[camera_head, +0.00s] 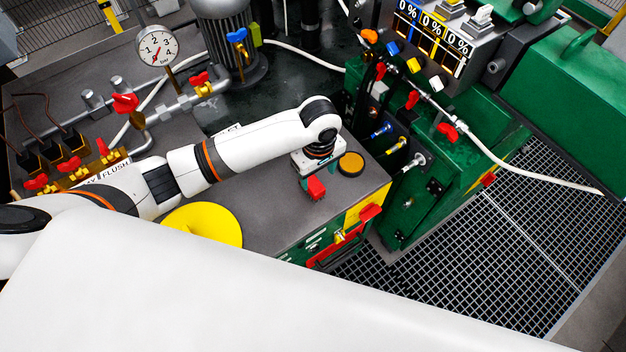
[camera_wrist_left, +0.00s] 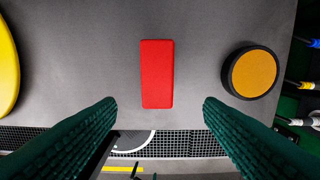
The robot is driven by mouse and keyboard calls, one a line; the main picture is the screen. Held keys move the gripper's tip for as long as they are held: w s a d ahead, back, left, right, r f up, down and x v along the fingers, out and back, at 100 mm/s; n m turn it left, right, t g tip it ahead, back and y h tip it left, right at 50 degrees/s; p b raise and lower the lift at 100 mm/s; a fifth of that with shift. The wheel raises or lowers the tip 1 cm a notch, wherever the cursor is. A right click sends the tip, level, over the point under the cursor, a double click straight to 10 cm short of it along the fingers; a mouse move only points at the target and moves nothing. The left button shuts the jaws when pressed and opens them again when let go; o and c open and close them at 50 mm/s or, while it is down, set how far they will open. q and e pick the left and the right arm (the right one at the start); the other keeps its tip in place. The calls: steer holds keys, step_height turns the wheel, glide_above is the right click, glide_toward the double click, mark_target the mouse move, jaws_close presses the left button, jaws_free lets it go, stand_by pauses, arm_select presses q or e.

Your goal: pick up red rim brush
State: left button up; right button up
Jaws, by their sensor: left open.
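The red rim brush (camera_head: 316,188) lies on the grey cabinet top near its front edge. In the left wrist view it is a plain red rectangular block (camera_wrist_left: 157,73), standing lengthwise in the picture. My left gripper (camera_wrist_left: 160,108) is open and empty, its two dark green fingers spread wider than the brush, one to each side of its lower end in the picture. In the head view the left wrist points down beside the brush, and the fingers are mostly hidden. I cannot tell the height of the fingers above the top. My right gripper is not in view.
An orange disc with a black rim (camera_wrist_left: 253,72) lies right of the brush. A yellow round disc (camera_head: 205,223) lies to the left. Valves with red handles (camera_head: 124,103) and a gauge (camera_head: 157,47) stand behind the arm. A green machine (camera_head: 440,165) stands at the right.

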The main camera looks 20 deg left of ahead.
mark_target(313, 182)
arm_select(q)
steer(key=shift+a+f, duration=0.25)
steer(key=shift+f, duration=0.8)
steer(key=f, duration=0.2)
steer(key=a+p, duration=0.1)
steer(key=shift+w+f, duration=0.4)
step_height(313, 182, down, 2)
steer(key=shift+s+f, duration=0.1)
steer(key=shift+f, duration=0.4)
steer(key=shift+c, duration=0.3)
steer(key=c, duration=0.9)
steer(key=shift+c, duration=0.6)
steer(key=shift+r, duration=0.35)
step_height(313, 182, up, 10)
steer(key=shift+f+b, duration=0.25)
steer(key=shift+b, duration=0.1)
steer(key=o, duration=0.4)
steer(key=shift+c, duration=1.4)
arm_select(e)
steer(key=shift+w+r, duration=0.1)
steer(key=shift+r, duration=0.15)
